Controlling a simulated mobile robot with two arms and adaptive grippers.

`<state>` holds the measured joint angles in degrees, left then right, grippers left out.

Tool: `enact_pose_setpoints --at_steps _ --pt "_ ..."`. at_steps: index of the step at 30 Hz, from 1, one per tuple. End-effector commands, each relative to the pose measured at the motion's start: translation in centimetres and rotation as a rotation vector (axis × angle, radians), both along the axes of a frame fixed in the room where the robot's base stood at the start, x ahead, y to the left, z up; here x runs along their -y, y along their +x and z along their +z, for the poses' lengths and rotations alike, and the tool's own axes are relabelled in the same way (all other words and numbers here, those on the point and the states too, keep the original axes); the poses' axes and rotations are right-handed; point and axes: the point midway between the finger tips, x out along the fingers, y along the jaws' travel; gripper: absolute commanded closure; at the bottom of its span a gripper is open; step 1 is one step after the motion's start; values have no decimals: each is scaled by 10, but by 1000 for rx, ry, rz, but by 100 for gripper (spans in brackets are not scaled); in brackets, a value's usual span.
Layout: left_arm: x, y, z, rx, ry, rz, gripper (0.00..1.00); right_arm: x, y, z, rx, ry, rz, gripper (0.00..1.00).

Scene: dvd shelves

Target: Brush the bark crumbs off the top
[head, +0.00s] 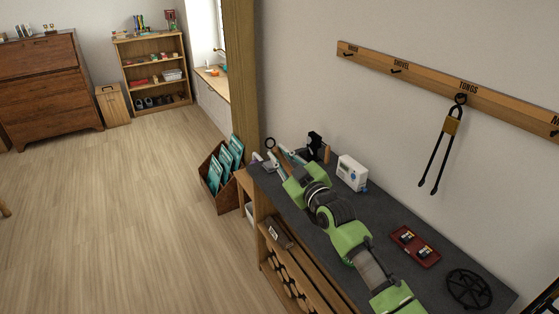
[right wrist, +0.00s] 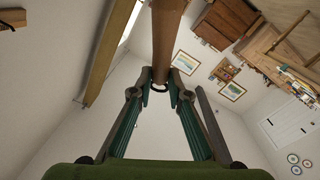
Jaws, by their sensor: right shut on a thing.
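My right gripper (head: 274,163) is shut on a brown wooden handle, over the far end of the dark grey top (head: 385,222). In the right wrist view the gripper (right wrist: 160,84) grips this handle (right wrist: 166,38) between its fingertips. A small dark ring shows at the fingertips there. I cannot make out bristles, so I cannot tell whether the handle is a brush's. I cannot make out bark crumbs on the top; my arm covers part of it. My left gripper is not in view.
On the top stand a black object (head: 315,143), a white device (head: 352,173), a red tray (head: 415,246) and a round black trivet (head: 469,288). Tongs (head: 443,145) hang from a wall rail (head: 400,70). Logs (head: 285,279) lie below. The floor at left is clear.

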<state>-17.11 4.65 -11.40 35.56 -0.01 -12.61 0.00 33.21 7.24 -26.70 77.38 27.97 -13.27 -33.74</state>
Motion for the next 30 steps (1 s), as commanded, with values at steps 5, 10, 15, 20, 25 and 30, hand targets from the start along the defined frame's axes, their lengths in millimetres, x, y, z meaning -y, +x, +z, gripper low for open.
enact_pose_setpoints --at_steps 5,10,15,20,25,30 --pt "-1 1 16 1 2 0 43 3 3 22 5 -2 -4 100" --pt "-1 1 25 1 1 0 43 4 6 35 4 -1 -6 100" --pt "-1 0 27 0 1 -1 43 5 7 38 4 -1 -8 100" --pt "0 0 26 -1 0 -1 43 5 7 38 4 -1 -8 100" --pt "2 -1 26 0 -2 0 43 5 7 38 4 -1 -8 100" --pt "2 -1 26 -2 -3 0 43 5 6 38 4 1 -8 100"
